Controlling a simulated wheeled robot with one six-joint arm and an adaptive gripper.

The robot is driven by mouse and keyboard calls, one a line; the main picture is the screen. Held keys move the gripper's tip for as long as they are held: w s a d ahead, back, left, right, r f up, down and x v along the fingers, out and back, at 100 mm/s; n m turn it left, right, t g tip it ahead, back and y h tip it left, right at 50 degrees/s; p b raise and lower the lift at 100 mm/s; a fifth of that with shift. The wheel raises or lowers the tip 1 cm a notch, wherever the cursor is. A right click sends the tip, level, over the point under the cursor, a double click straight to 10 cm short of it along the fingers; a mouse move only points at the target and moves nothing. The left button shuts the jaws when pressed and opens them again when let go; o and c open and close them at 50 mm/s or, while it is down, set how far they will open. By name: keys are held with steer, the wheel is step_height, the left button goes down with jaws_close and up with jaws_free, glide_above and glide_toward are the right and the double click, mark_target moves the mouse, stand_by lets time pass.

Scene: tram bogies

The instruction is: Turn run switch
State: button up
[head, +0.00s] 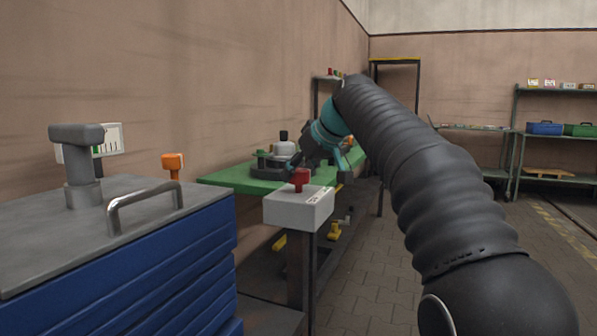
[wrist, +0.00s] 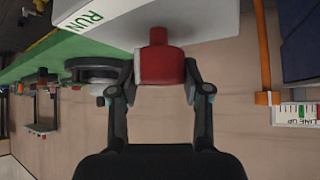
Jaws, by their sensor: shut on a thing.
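The run switch is a red knob (wrist: 160,62) on a white box (wrist: 120,22) marked RUN in green letters. In the wrist view the box is at the top and appears upside down. My gripper (wrist: 160,76) has one finger on each side of the knob and is shut on it. In the head view the red knob (head: 301,177) stands on top of the white box (head: 298,208), which sits on a dark post. My arm reaches over from the right, and the fingertips are hard to make out there.
A green bench (head: 235,177) with a round dark fixture (head: 270,168) stands behind the box. A blue drawer cabinet (head: 150,275) with a grey top and handle is at the left. Shelves (head: 555,133) stand far right. The paved floor in the middle is clear.

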steer(key=m+t+h+p, duration=0.1)
steer(key=m+h, duration=0.1)
steer(key=m+t+h+p, duration=0.1)
steer(key=m+p, duration=0.1)
steer(key=m, duration=0.1)
steer(key=shift+a+r+m+h, duration=0.2)
steer(key=shift+m+h, duration=0.1)
steer(key=shift+h, duration=0.1)
steer(key=m+h+p, duration=0.1)
steer(key=m+h, duration=0.1)
steer(key=m+h+p, duration=0.1)
steer(key=m+h, duration=0.1)
steer(key=m, duration=0.1)
steer(key=shift+d+f+m+p, duration=0.15)
steer(key=shift+m+p, duration=0.15)
steer(key=shift+p, duration=0.1)
steer(key=shift+h, duration=0.3)
steer(key=o, duration=1.2)
steer(key=shift+c, duration=0.2)
steer(key=v, duration=1.2)
